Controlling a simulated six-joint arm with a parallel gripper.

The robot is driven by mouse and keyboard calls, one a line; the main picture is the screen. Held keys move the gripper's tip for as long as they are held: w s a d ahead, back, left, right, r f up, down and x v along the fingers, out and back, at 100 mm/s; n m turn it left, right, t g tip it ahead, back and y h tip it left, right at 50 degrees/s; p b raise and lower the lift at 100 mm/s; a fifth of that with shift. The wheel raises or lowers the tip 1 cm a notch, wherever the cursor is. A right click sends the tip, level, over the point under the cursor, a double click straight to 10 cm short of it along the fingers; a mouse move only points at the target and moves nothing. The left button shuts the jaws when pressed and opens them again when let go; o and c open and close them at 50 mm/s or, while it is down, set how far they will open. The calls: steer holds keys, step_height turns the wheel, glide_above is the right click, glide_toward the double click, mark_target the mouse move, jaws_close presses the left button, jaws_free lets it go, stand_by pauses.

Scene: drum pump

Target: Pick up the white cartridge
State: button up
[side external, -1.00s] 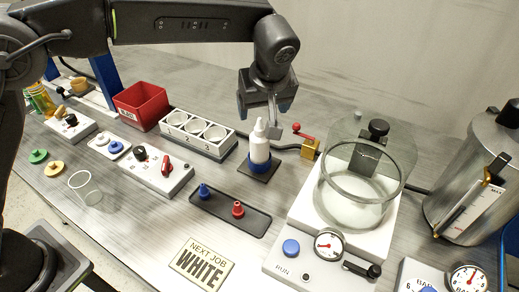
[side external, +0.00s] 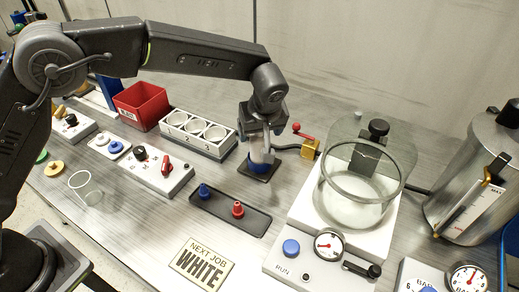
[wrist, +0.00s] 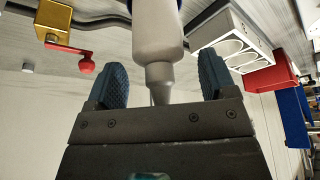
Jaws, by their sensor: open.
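The white cartridge (wrist: 157,35) stands upright, nozzle up, in a blue ring on a dark square base (side external: 258,173). In the side view it is mostly hidden behind my gripper (side external: 260,145). My gripper is lowered over it from above. In the wrist view the nozzle and upper body lie between the two blue-padded fingers (wrist: 163,70). The fingers are open, with a visible gap on each side of the cartridge. A sign (side external: 202,263) reads "NEXT JOB WHITE".
A brass valve with a red lever (side external: 308,148) stands close right of the base. A numbered three-hole rack (side external: 197,135) is close left. A tray (side external: 230,212) with blue and red nozzles lies in front. A glass chamber (side external: 355,200) stands further right.

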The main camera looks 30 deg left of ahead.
steer(key=shift+c, duration=0.3)
steer(key=c, duration=1.2)
steer(key=shift+r, duration=0.2)
